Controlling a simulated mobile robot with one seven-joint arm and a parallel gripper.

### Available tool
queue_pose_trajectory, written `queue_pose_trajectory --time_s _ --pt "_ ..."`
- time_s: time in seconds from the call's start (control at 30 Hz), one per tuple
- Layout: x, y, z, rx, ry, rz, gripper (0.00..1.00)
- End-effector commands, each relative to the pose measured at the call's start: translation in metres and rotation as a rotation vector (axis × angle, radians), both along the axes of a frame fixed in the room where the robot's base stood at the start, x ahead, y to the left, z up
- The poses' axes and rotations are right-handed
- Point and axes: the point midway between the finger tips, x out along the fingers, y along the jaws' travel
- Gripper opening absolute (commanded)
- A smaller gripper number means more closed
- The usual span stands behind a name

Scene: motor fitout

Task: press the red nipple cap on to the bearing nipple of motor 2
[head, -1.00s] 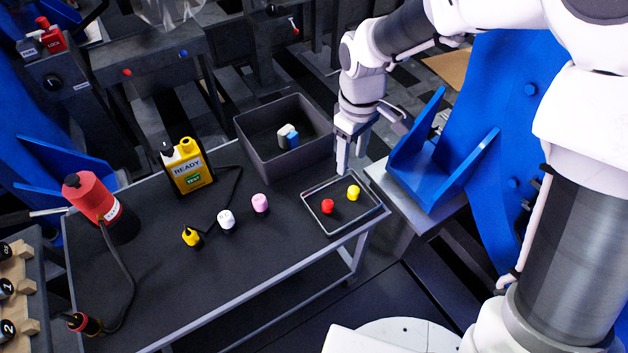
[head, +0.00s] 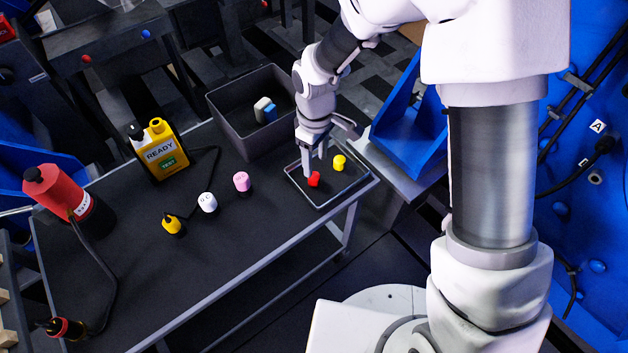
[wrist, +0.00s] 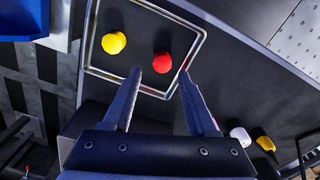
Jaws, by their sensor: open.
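The red nipple cap (head: 314,180) lies in a shallow dark tray (head: 322,204) at the right end of the table. A yellow cap (head: 340,162) lies beside it, apart from it. My gripper (head: 315,165) is over the tray, close to the red cap. In the wrist view my gripper (wrist: 163,82) is open and empty, with the red cap (wrist: 162,63) just beyond and between its fingertips; the yellow cap (wrist: 114,42) is left of the fingers. The bearing nipple of motor 2 cannot be made out.
A grey bin (head: 236,128) holding white and blue pieces stands behind the tray. Pink (head: 242,182), white (head: 208,203) and yellow-black (head: 173,224) items, a yellow READY device (head: 160,152) and a red canister (head: 60,190) stand on the table. A blue bracket (head: 405,130) is right of the tray.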

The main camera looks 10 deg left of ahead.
Motion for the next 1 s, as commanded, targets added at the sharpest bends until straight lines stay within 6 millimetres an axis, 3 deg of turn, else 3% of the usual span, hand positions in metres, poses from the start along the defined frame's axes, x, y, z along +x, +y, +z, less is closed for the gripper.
queue_pose_trajectory --time_s 0.17,0.5,0.73,0.77,1.0 --pt "-0.001 0.000 -0.009 0.000 0.000 0.000 0.58" --pt "-0.003 -0.003 -0.054 0.000 0.000 0.000 0.58" --pt "-0.002 -0.003 -0.055 0.001 0.000 0.000 0.58" --pt "-0.002 -0.003 -0.055 0.001 0.000 0.000 0.57" --pt "-0.002 -0.003 -0.054 0.001 0.000 0.000 0.13"
